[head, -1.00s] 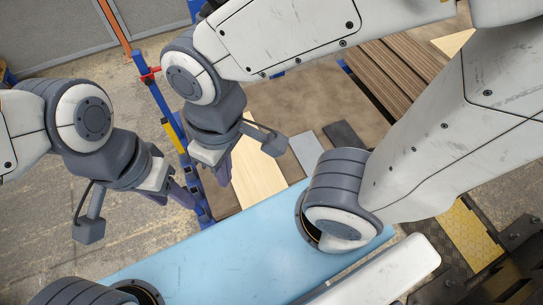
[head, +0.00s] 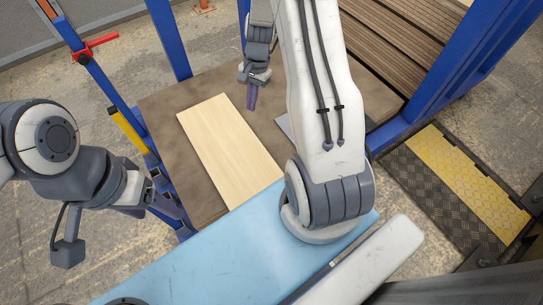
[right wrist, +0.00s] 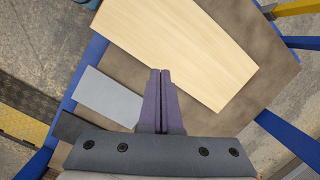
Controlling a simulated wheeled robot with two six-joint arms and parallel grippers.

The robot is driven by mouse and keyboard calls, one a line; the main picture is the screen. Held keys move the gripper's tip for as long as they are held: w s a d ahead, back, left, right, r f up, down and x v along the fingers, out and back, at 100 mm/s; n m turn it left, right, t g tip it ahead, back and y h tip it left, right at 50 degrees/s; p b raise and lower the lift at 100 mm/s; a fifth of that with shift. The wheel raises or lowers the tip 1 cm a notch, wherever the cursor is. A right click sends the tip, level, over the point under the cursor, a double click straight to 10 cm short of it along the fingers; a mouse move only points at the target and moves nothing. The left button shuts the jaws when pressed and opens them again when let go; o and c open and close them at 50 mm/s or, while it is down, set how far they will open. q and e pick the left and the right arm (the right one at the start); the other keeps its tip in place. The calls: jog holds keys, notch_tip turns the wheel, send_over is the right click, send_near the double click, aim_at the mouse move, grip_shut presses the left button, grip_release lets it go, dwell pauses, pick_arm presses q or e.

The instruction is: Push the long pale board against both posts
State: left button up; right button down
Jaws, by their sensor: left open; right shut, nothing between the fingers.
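The long pale board (head: 222,145) lies flat and slanted on a brown tabletop; it also shows in the right wrist view (right wrist: 185,45). Its lower end meets the light blue surface in the head view, where more may be hidden. My right gripper (head: 251,97) is shut and empty, right of the board's upper part. In the right wrist view its fingertips (right wrist: 160,73) appear at the board's long edge; contact cannot be told. My left gripper (head: 168,204) is open, beyond the table's left edge. Blue posts (head: 168,42) stand around the table; which two are meant is unclear.
The brown tabletop (head: 160,108) is bare left of the board. A grey plate (right wrist: 108,95) and a dark plate (right wrist: 68,127) lie on the other side. Ribbed brown planks (head: 395,40) are at upper right. A red clamp (head: 92,48) sits on the left blue upright.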

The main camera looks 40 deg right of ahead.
aim_at(271, 154)
jog(key=s+d+f+m+b, duration=0.25)
jog(key=d+f, duration=0.35)
jog(key=f, duration=0.3)
jog(key=s+d+f+m+b, duration=0.1)
jog(key=d+f+m+b, duration=0.25)
jog(key=d+f, duration=0.4)
jog(key=shift+t, duration=0.3)
jog(key=b+x, duration=0.1)
jog(key=x, duration=0.2)
jog(key=a+b+x, duration=0.1)
jog(key=x, duration=0.3)
jog(key=b+x, duration=0.1)
jog(key=x, duration=0.2)
jog(key=shift+s+a+f, duration=0.2)
jog(key=shift+a+f, duration=0.05)
jog(key=a+b, duration=0.1)
jog(key=a, duration=0.2)
jog(key=shift+w+a+f, duration=0.1)
jog(key=shift+a, duration=0.45)
pick_arm(q)
notch_tip(271, 154, down, 13)
jog(key=shift+r, duration=0.2)
jog(key=shift+a, duration=0.1)
